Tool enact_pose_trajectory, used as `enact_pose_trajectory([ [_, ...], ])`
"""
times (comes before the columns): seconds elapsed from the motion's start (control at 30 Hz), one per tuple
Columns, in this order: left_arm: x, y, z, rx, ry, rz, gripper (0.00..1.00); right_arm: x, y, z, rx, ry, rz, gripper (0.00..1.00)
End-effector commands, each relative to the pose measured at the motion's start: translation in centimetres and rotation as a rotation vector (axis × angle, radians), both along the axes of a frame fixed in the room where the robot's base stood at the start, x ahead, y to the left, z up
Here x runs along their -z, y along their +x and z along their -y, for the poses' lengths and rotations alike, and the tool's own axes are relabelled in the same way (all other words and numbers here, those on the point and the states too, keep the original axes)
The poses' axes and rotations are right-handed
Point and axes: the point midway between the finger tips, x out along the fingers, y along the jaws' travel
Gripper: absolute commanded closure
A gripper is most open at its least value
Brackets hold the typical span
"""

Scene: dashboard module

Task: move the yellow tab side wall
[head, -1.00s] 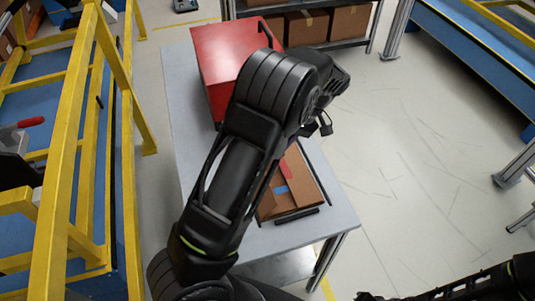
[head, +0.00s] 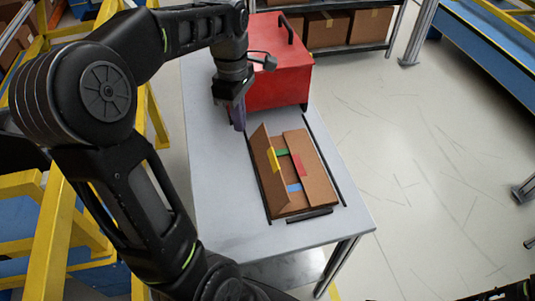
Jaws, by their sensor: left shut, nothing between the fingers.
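The cardboard box (head: 285,214) lies on the grey table (head: 215,215). Its left side wall (head: 266,177), with a yellow tab (head: 274,159), stands raised at a tilt. A green tab (head: 282,152) and a blue tab (head: 294,187) show inside the box. A red tab (head: 297,165) is on the inner edge of the right-hand panel (head: 312,168), which looks nearly flat. My left gripper (head: 239,122) points down beyond the box's far left corner, beside the red toolbox. It is shut and empty, apart from the yellow tab wall. My right gripper is out of view.
The red toolbox (head: 275,75) stands on the table just beyond the box. Dark strips (head: 327,160) line the box's sides, with a shorter bar (head: 309,215) at its near edge. The table's left and near parts are clear. A yellow frame (head: 60,215) stands to the left.

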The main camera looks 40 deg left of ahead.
Motion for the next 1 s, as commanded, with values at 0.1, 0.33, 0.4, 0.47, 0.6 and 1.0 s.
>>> enact_pose_trajectory([
  [0.1,-1.6,-0.7,1.4,-0.273,-0.002,0.078,1.00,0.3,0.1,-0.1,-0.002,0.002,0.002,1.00],
  [0.33,-1.1,0.1,2.8,-0.575,-0.022,0.078,1.00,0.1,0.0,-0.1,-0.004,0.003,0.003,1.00],
  [0.4,-1.2,0.2,2.8,-0.610,-0.024,0.077,1.00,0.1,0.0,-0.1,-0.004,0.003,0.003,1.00],
  [0.47,-1.2,0.2,2.8,-0.623,-0.023,0.076,1.00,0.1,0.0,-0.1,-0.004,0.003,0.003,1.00],
  [0.6,-1.2,0.2,2.7,-0.624,-0.024,0.075,1.00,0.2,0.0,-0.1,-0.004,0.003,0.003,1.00],
  [1.0,0.3,0.3,2.8,-0.622,-0.024,0.072,1.00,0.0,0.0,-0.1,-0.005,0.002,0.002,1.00],
])
